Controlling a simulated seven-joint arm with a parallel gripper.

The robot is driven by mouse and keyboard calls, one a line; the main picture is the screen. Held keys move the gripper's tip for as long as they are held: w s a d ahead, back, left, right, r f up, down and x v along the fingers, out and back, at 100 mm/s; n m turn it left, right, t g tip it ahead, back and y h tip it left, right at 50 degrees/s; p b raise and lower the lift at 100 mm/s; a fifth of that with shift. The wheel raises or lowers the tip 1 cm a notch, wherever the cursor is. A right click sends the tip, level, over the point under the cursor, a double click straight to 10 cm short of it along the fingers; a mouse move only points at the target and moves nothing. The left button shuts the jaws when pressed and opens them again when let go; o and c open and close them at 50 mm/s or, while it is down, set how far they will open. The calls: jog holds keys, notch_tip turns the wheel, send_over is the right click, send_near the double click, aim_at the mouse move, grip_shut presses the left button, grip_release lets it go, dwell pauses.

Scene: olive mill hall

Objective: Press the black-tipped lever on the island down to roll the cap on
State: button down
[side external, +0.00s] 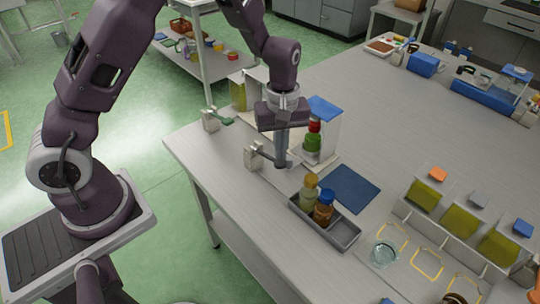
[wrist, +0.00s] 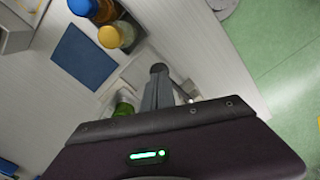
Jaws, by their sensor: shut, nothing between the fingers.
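My gripper (side external: 281,162) is shut and empty, pointing straight down at the near left part of the island. Its closed fingers (wrist: 158,85) also show in the wrist view. The lever (side external: 262,151) runs from a pale bracket (side external: 251,158) to the fingers, which are at its end. A green bottle (side external: 312,141) with a red cap (side external: 314,125) stands upright in the blue-topped capping station (side external: 325,108), just right of my gripper. The bottle partly shows in the wrist view (wrist: 123,108).
A second lever with a green tip (side external: 227,121) stands to the left. A grey tray (side external: 343,232) holds yellow-capped and blue-capped bottles. A dark blue mat (side external: 351,188) lies beside the tray. Olive-coloured bins (side external: 424,195) stand at the right. The far middle of the island (side external: 380,110) is clear.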

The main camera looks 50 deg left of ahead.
aim_at(280, 164)
jog(key=shift+f, duration=0.1)
dwell(0.3)
jog(key=shift+f, duration=2.55)
jog(key=shift+r, duration=2.65)
jog(key=shift+r, duration=0.1)
notch_tip(280, 164, up, 5)
jog(key=shift+f, duration=0.1)
